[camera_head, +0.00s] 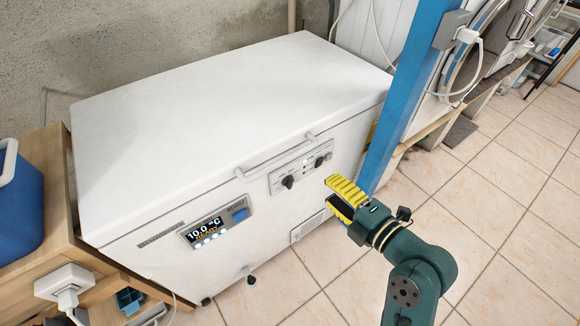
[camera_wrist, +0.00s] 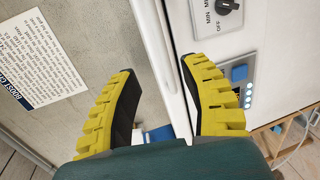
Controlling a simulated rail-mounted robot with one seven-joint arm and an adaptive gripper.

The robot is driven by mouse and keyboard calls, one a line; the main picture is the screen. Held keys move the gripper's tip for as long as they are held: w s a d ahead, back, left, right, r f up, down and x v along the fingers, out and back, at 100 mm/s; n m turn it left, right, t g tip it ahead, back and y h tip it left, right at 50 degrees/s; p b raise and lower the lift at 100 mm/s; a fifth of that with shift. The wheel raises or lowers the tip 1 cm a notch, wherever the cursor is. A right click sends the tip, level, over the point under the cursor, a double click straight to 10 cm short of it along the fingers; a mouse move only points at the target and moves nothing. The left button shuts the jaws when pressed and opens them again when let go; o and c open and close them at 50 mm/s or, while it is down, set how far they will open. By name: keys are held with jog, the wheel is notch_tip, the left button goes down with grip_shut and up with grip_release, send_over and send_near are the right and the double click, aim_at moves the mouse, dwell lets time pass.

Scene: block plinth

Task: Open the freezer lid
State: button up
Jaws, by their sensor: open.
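The white chest freezer (camera_head: 155,215) stands against the wall, and its lid (camera_head: 230,95) looks shut. A slim bar handle (camera_head: 270,153) runs along the lid's front edge. My gripper (camera_head: 332,190) is open, in front of the freezer's right part, to the right of the handle and control knobs in the picture. In the wrist view, the two yellow ridged fingers (camera_wrist: 158,68) are spread apart. A long white strip shows between them; I cannot tell whether it is the handle or the lid edge. No contact is visible.
A blue post (camera_head: 405,95) stands close to the right of my gripper. The freezer front carries a lit display (camera_head: 206,230). A wooden bench with a blue container (camera_head: 18,205) is at the left. Tiled floor (camera_head: 480,225) at the right is mostly free.

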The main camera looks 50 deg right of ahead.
aim_at(291, 155)
jog(key=b+x, duration=0.4)
jog(key=x, duration=1.2)
jog(key=shift+r, duration=0.15)
jog(key=shift+a, duration=0.1)
grip_shut()
